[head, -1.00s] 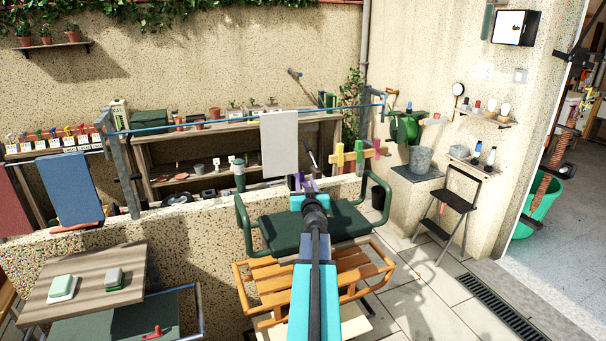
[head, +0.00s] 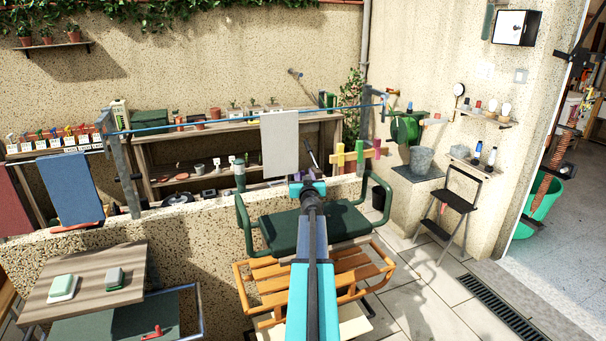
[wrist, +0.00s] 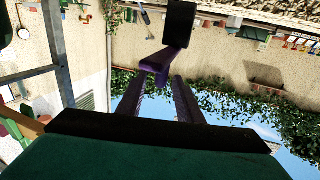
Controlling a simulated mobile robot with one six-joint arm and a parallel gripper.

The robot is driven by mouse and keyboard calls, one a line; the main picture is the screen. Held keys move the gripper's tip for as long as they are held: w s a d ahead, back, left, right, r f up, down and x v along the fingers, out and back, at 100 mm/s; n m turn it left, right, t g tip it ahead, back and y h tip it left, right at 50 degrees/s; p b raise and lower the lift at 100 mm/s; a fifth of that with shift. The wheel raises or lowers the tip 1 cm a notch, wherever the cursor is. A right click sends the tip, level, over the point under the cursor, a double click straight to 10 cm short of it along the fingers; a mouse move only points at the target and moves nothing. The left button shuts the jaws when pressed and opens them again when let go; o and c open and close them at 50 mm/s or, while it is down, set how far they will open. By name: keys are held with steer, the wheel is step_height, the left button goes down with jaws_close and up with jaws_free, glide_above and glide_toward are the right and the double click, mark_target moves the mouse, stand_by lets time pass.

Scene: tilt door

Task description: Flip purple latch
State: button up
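The purple latch (wrist: 166,60) shows in the wrist view, hanging from a dark block (wrist: 181,24). Its lower end is at the tips of two dark fingers. My gripper (wrist: 156,82) has these fingers apart, with the latch end in line with the gap between them. I cannot tell whether they touch it. In the head view my gripper (head: 307,187) is seen from behind at the end of my outstretched arm. A small patch of purple shows beside it; the gripper hides most of the latch there.
Yellow, green and orange pieces (head: 361,155) stand just right of my gripper. A grey cloth (head: 279,145) hangs from a blue line behind it. A green-cushioned seat (head: 335,222) and a wooden slatted bench (head: 262,280) are below my arm. A low speckled wall (head: 200,235) runs left.

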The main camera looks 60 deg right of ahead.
steer(key=shift+x, duration=0.8)
jaws_close()
